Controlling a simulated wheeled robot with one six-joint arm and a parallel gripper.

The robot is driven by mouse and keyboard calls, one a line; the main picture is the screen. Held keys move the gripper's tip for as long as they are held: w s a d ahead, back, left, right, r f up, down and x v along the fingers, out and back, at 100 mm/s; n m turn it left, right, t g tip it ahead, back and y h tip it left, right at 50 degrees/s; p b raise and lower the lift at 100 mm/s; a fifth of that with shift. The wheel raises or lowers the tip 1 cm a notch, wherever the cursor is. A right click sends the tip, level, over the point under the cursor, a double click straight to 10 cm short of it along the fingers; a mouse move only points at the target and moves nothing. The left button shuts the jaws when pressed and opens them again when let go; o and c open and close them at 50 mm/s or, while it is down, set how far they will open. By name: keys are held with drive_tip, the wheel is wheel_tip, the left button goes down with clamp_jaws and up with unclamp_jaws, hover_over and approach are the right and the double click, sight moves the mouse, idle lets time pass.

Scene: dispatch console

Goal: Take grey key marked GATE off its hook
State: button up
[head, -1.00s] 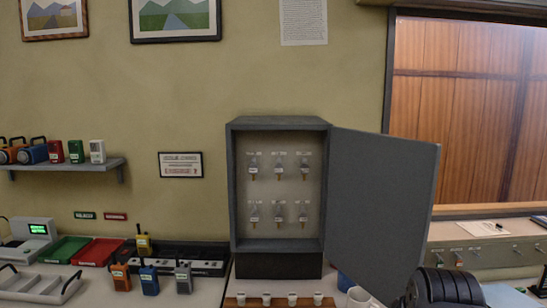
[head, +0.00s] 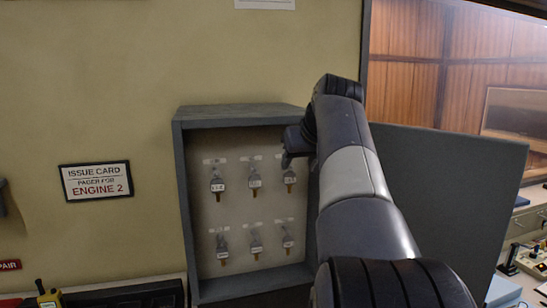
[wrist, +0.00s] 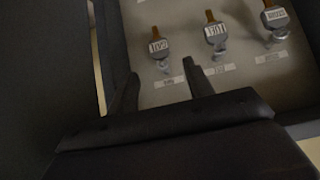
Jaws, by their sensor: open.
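The grey key marked GATE (wrist: 159,47) hangs at the left of a row in the wrist view, which shows the keys upside down. It appears to be the upper right key (head: 289,179) in the head view, where its tag is too small to read. My gripper (wrist: 160,84) is open and empty, its fingertips just short of the GATE key's head and roughly to either side of it. In the head view my gripper (head: 288,160) is at the cabinet's upper right, partly hiding the key's hook area.
The FUEL key (wrist: 215,36) hangs close beside, with another key (wrist: 275,18) beyond. More keys hang in a lower row. The grey cabinet (head: 180,200) has side walls near my gripper, and its open door (head: 460,190) stands to the right behind my arm.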

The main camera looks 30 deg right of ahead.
sight(290, 177)
drive_tip(key=b+x, duration=0.2)
drive_tip(key=x, duration=0.3)
drive_tip(key=shift+s+f, duration=0.1)
drive_tip(key=shift+f, duration=0.05)
drive_tip(key=shift+x, duration=1.8)
drive_tip(key=shift+c, duration=0.3)
drive_tip(key=c, duration=0.8)
